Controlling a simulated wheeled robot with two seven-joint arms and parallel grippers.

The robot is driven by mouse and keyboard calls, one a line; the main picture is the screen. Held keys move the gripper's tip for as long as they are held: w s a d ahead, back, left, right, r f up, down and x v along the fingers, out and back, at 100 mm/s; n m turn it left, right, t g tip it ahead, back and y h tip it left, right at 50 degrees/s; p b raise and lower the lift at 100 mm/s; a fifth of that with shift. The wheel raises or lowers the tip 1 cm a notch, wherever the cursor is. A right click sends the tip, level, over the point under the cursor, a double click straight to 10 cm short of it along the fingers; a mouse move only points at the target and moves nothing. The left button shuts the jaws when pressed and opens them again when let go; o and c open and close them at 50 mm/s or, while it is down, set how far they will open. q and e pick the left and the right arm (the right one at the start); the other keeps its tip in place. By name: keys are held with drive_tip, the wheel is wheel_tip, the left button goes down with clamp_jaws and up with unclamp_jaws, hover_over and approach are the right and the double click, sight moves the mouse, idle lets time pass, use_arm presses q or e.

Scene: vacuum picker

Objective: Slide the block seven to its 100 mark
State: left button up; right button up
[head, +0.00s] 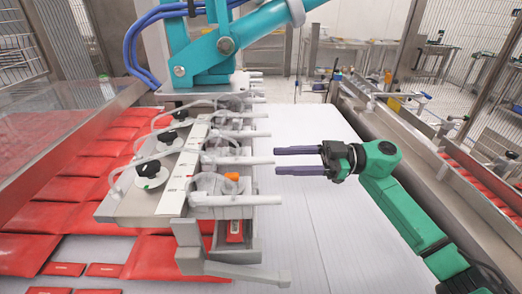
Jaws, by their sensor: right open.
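The vacuum picker's plate (128,204) carries a row of pale translucent blocks, with a white scale strip (178,184) beside them. I cannot read which block is number seven or where the 100 mark lies. The nearest block (208,199) has an orange piece (231,177) on it. The block behind it (222,160) has a white rod pointing right. My right gripper (276,160) is open, with two dark purple fingers pointing left. In the picture its fingertips lie right beside that rod's end; I cannot tell if they touch. My left gripper is out of view.
A teal picker arm (208,50) with blue hoses (140,50) stands above the plate. Black knobs (148,170) sit on the plate. Red packs (75,190) cover the belt at left. The white belt (300,230) is clear at right. Metal rails (440,175) border it.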

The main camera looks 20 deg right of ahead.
sight(261, 159)
drive_tip(key=x, duration=0.1)
drive_tip(key=p+x, duration=0.1)
drive_tip(key=x, duration=0.3)
drive_tip(key=shift+w, duration=0.35)
drive_tip(key=shift+s+a, duration=0.1)
drive_tip(key=shift+a, duration=0.35)
drive_tip(key=shift+d+f, duration=0.1)
drive_tip(key=shift+c, duration=0.7)
clamp_jaws()
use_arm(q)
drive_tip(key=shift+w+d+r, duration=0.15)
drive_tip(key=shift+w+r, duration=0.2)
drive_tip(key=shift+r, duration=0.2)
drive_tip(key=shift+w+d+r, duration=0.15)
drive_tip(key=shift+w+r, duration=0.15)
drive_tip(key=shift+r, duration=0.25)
